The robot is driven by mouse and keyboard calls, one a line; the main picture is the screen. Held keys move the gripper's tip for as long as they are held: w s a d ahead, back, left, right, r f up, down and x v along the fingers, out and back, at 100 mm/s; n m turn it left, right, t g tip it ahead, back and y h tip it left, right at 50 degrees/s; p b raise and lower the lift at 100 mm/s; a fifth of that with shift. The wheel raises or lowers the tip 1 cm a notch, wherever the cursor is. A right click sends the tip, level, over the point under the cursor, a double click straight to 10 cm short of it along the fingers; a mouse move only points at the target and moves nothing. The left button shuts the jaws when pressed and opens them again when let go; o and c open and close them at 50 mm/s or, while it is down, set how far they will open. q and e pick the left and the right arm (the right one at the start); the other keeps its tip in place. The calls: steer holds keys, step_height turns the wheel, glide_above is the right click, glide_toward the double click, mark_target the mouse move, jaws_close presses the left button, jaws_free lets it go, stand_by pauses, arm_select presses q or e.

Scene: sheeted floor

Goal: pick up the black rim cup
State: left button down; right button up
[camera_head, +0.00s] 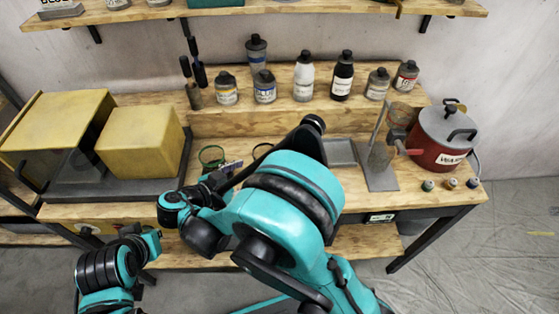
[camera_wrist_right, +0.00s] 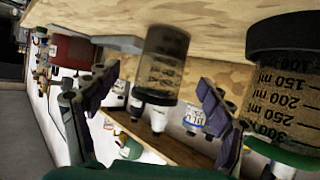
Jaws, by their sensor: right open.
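The black rim cup (camera_wrist_right: 162,70) is a clear cup with a dark base and dark rim, upside down in the right wrist view. It shows between the two fingers of my right gripper (camera_wrist_right: 155,100), which is open; I see no finger touching it. In the head view only a bit of its black rim (camera_head: 262,149) shows behind my right arm. My right gripper (camera_head: 232,168) is partly hidden there, low over the workbench. My left arm is at the lower left of the head view; I cannot make out its fingers.
A green-rimmed measuring cup (camera_wrist_right: 285,100) stands close beside one right finger; its green rim (camera_head: 211,155) shows in the head view. Several bottles line the raised shelf (camera_head: 295,122). A grey tray (camera_head: 341,153), a metal stand (camera_head: 382,180) and a red pot (camera_head: 432,155) lie rightward.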

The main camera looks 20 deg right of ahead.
steer(key=shift+a+f, duration=0.1)
steer(key=shift+a, duration=0.05)
steer(key=shift+d+f+m, duration=0.15)
steer(key=shift+d+m, duration=0.05)
steer(key=shift+m, duration=0.1)
steer(key=b+x, duration=0.1)
steer(key=x, duration=0.1)
steer(key=b+x, duration=0.1)
steer(key=x, duration=0.4)
steer(key=shift+w+d+r+b, duration=0.15)
steer(key=shift+w+r+b, duration=0.05)
steer(key=shift+w+b, duration=0.2)
steer(key=shift+r, duration=0.1)
steer(key=c, duration=1.5)
